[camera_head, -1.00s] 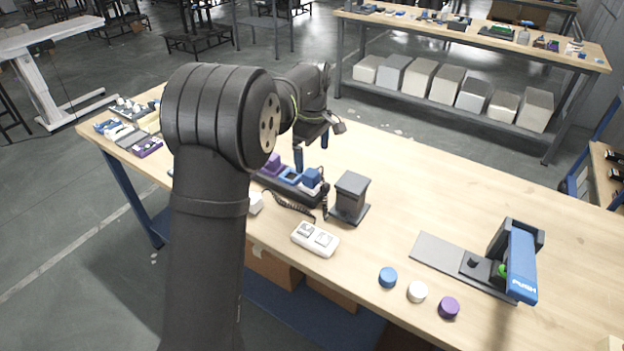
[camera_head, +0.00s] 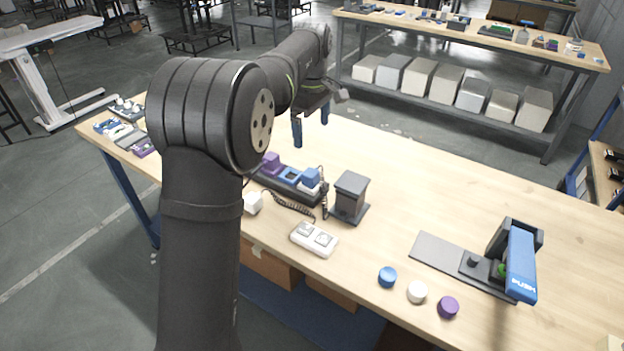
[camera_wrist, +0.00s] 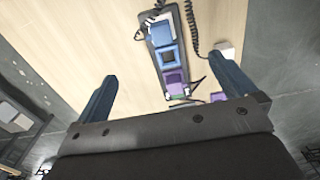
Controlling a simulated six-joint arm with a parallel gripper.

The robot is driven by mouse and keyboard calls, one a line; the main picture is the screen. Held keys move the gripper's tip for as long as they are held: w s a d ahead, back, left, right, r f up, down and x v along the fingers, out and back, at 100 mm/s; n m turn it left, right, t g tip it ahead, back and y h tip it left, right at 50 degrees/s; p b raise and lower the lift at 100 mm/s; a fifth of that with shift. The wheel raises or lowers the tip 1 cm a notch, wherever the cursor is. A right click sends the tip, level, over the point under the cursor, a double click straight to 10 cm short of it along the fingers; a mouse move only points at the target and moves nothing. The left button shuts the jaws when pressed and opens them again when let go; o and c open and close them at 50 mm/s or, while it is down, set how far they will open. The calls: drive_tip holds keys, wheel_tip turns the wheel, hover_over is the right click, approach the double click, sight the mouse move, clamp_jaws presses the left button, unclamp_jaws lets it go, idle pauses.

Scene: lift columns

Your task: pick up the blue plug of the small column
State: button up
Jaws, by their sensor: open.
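A dark base strip (camera_head: 268,184) on the table bears a purple block (camera_head: 271,161), a blue piece with a dark square opening (camera_head: 291,174) and a blue plug (camera_head: 311,177) on a white part at its right end. The strip also shows in the wrist view (camera_wrist: 161,53), with the white and blue end (camera_wrist: 161,29) farthest from my fingers and the purple block (camera_wrist: 176,82) nearer. My gripper (camera_head: 311,130) is open and empty, above and behind the strip. Its two fingers show wide apart in the wrist view (camera_wrist: 168,92). I cannot tell which piece belongs to the small column.
A dark grey block on a plate (camera_head: 349,197) stands right of the strip. A coiled black cord (camera_head: 290,203), a white socket box (camera_head: 314,238), a white cube (camera_head: 252,202) and blue, white and purple discs (camera_head: 417,292) lie nearer the front. A blue push device (camera_head: 520,262) stands at right.

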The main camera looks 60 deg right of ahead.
wheel_tip(320, 180, up, 2)
drive_tip(key=shift+r, duration=0.15)
drive_tip(key=shift+c, duration=0.4)
drive_tip(key=c, duration=0.8)
drive_tip(key=shift+o, duration=0.2)
drive_tip(key=m, duration=1.8)
approach(311, 172)
wheel_tip(311, 172, down, 11)
drive_tip(key=shift+r, duration=0.15)
